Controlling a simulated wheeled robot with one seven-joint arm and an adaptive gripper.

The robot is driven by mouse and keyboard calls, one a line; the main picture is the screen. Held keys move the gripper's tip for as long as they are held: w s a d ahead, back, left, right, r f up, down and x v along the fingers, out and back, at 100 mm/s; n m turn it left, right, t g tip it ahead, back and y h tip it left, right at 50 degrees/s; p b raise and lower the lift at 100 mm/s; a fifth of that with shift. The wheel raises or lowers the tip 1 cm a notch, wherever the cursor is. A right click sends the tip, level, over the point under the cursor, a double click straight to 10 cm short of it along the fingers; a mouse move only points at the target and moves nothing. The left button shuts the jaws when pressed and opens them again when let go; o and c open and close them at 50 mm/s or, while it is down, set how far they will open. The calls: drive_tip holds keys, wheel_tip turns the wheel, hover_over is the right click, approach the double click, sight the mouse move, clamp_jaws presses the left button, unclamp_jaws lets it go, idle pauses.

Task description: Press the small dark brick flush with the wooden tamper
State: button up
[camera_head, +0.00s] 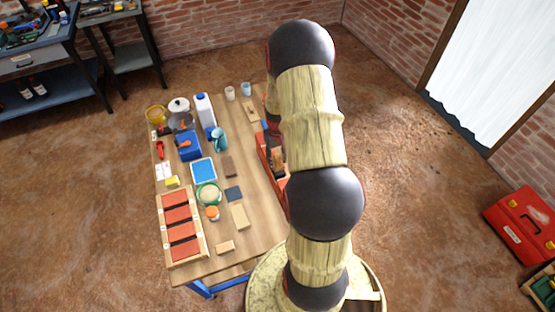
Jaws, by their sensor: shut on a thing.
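My arm rises across the middle of the view and folds down over the table's right side. It hides most of my gripper (272,141); only a dark part shows at the arm's left edge. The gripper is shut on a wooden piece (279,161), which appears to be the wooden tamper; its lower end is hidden. This is beside a long red tray (265,158). A small dark square piece (233,194) lies mid-table, apart from the gripper; I cannot tell whether it is the dark brick. A wooden frame (165,222) with several red bricks (180,215) stands at the front left.
The wooden table (255,228) also holds a blue tray (203,171), a green-rimmed bowl (208,194), a blue box (188,146), a white bottle (205,109) and pale blocks (239,217). A red toolbox (520,226) is on the floor at right.

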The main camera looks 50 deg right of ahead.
drive_tip(key=shift+f+b, duration=0.3)
drive_tip(key=shift+f, duration=0.35)
idle(1.0)
drive_tip(key=shift+r, duration=0.15)
idle(1.2)
drive_tip(key=shift+r+p, duration=2.45)
drive_tip(key=shift+r, duration=1)
